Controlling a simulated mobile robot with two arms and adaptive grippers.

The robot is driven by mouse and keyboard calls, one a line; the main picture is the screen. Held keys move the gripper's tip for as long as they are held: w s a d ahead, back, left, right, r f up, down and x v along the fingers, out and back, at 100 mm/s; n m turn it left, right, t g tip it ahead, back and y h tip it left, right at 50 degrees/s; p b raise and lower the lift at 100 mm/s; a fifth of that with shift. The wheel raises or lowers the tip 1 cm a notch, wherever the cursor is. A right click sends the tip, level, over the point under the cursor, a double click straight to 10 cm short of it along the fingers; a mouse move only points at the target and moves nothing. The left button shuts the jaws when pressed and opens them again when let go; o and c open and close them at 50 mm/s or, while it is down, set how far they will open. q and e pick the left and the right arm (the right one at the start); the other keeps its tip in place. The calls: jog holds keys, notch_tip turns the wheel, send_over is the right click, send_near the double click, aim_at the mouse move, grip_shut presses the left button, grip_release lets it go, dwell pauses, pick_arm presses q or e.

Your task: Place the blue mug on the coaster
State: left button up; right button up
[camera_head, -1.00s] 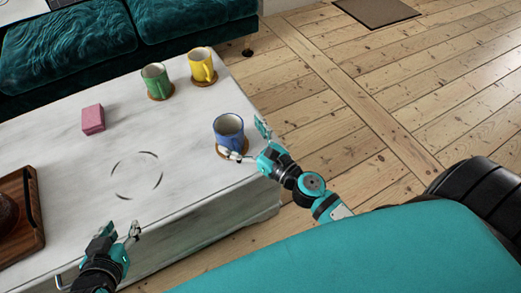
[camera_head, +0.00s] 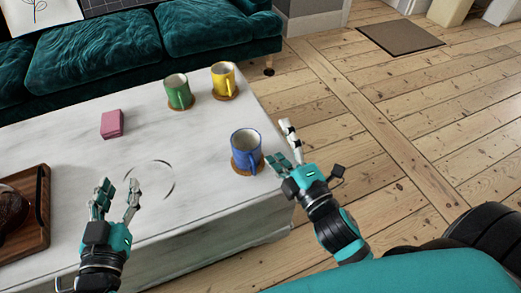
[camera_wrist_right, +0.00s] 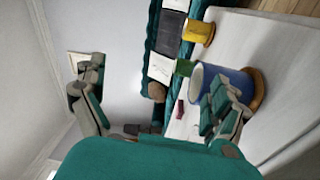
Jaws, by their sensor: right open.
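The blue mug (camera_head: 245,146) stands upright on a round cork coaster (camera_head: 236,168) near the right edge of the white table. In the right wrist view the blue mug (camera_wrist_right: 238,80) is partly covered by a finger, and its coaster (camera_wrist_right: 258,92) shows at its base. My right gripper (camera_head: 280,143) is open and empty, just right of the mug; I cannot tell whether a finger touches it. It also shows spread in the right wrist view (camera_wrist_right: 158,105). My left gripper (camera_head: 119,190) is open and empty over the table's front part.
Green (camera_head: 179,93) and yellow (camera_head: 223,78) mugs stand on coasters at the table's back. A pink block (camera_head: 112,124) lies left of them. A wooden tray (camera_head: 44,215) sits at the left. A teal sofa (camera_head: 90,62) stands behind. The table's middle is clear.

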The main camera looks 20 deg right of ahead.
jog(key=a+m, duration=0.2)
jog(key=m, duration=0.3)
jog(key=a+r+m+g+y, duration=0.1)
jog(key=m, duration=0.4)
jog(key=a+m+g+y, duration=0.1)
jog(key=a+m, duration=0.1)
jog(key=m, duration=0.3)
jog(key=shift+s+a+r, duration=0.15)
jog(key=shift+s+a, duration=0.05)
jog(key=shift+a, duration=0.15)
